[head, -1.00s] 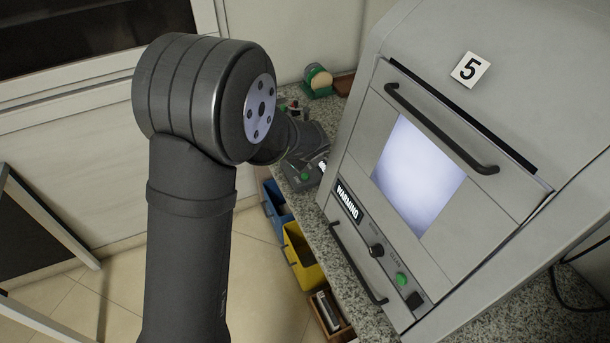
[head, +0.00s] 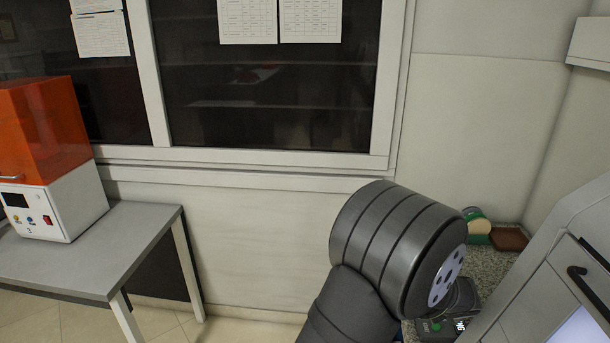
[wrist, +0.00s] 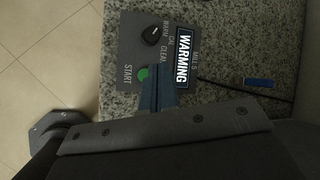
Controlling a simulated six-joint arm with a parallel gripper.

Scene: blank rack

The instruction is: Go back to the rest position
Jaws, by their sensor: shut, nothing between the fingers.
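My gripper (wrist: 157,86) shows in the wrist view as narrow blue-grey fingers, shut with nothing between them. Its tips overlap a grey control panel (wrist: 126,50) beside the green START button (wrist: 144,74); I cannot tell whether they touch it. The panel has a black knob (wrist: 151,35) and a sign reading WARMING. In the head view my dark arm rises at lower right and hides the gripper. Part of the control panel (head: 424,329) shows just past the arm, on the granite counter.
The grey machine (head: 560,270) stands close to the arm's right. A green and cream round item (head: 478,227) and a brown tray (head: 510,238) sit at the counter's back. An orange-hooded machine (head: 45,140) stands on a grey table (head: 90,255) at left. A blue item (wrist: 258,83) lies beside the panel.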

